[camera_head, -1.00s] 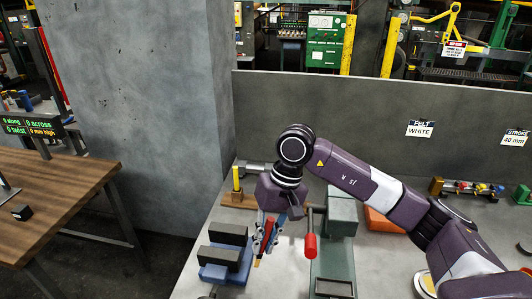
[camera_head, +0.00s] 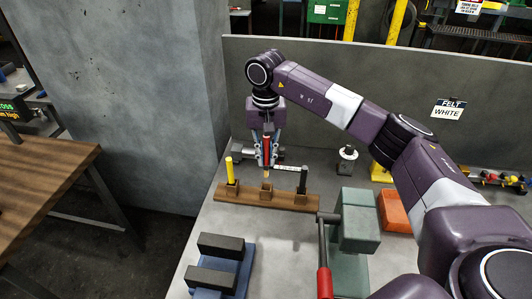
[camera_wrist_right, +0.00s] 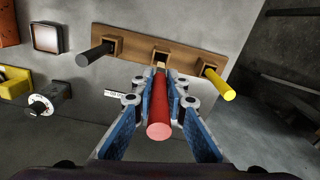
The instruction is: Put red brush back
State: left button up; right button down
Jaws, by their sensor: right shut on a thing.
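The red brush (camera_head: 267,142) is upright between the fingers of my right gripper (camera_head: 266,160), which is shut on it. Its pale lower tip points down at the middle socket of the wooden rack (camera_head: 285,199). I cannot tell whether the tip is above the socket or just inside it. In the right wrist view, the red brush (camera_wrist_right: 158,112) lines up with the middle socket of the rack (camera_wrist_right: 185,50). A yellow brush (camera_head: 229,170) stands in the left socket and a black brush (camera_head: 303,179) in the right one. My left gripper is not in view.
A blue block with dark pads (camera_head: 238,268) lies in front of the rack. A green-grey machine with a red-handled lever (camera_head: 324,282) stands to its right, beside an orange block (camera_head: 394,211). A grey wall (camera_head: 385,95) rises behind the bench.

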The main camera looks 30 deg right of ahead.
aim_at(266, 176)
jog(key=shift+s+f, duration=0.1)
jog(key=shift+f, duration=0.3)
jog(key=shift+f+b, duration=0.55)
jog(key=shift+f, duration=0.15)
jog(key=shift+f+b, duration=0.5)
jog(key=shift+f, duration=0.5)
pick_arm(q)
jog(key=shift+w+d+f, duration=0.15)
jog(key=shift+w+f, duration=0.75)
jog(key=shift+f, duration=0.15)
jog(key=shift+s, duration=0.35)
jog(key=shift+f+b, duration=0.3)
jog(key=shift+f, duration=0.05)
pick_arm(e)
jog(key=shift+f, duration=0.1)
pick_arm(q)
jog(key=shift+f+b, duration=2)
jog(key=shift+b, duration=0.05)
pick_arm(e)
jog(key=shift+f, duration=2.65)
jog(key=c, duration=1.8)
grip_release()
jog(key=shift+c, duration=0.2)
